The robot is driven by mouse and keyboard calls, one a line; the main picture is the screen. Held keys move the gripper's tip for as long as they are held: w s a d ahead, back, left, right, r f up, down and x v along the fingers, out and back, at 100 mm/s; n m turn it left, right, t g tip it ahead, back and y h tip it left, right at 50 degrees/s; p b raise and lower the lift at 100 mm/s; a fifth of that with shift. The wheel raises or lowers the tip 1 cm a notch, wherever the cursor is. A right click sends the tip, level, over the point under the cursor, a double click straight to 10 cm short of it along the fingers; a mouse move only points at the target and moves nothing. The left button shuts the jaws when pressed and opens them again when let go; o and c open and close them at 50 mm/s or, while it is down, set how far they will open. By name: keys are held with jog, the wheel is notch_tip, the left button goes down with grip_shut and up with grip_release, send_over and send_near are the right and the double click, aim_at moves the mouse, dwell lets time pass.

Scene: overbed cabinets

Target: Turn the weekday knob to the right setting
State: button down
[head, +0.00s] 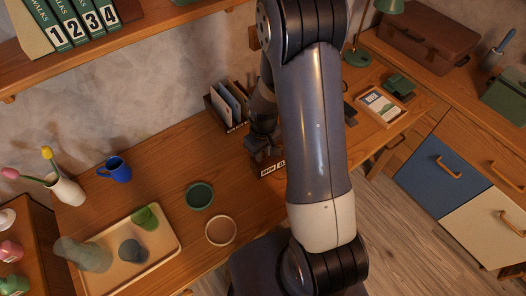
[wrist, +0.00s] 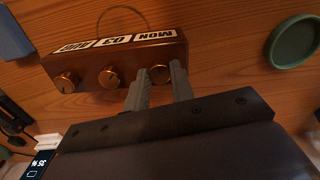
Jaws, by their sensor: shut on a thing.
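A wooden calendar block (wrist: 118,60) stands on the desk with three brass knobs along its near face. The middle knob (wrist: 109,77) and left knob (wrist: 66,83) are free. In the head view, my gripper (head: 263,152) is at the calendar block (head: 270,168), partly hidden by my arm.
A green dish (head: 199,196) and a pale ring-shaped dish (head: 220,231) lie left of the calendar. A letter holder (head: 228,105) stands close behind. A tray (head: 166,252), blue mug (head: 115,169) and tulip vase (head: 66,190) are farther left.

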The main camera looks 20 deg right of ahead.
aim_at(263, 155)
jog(key=m+b, duration=0.2)
jog(key=m, duration=0.2)
jog(key=shift+f, duration=0.1)
jog(key=shift+m+b, duration=0.8)
jog(key=shift+m, duration=1.1)
jog(key=c, duration=1.2)
grip_release()
notch_tip(263, 155, up, 11)
jog(key=shift+f, duration=0.15)
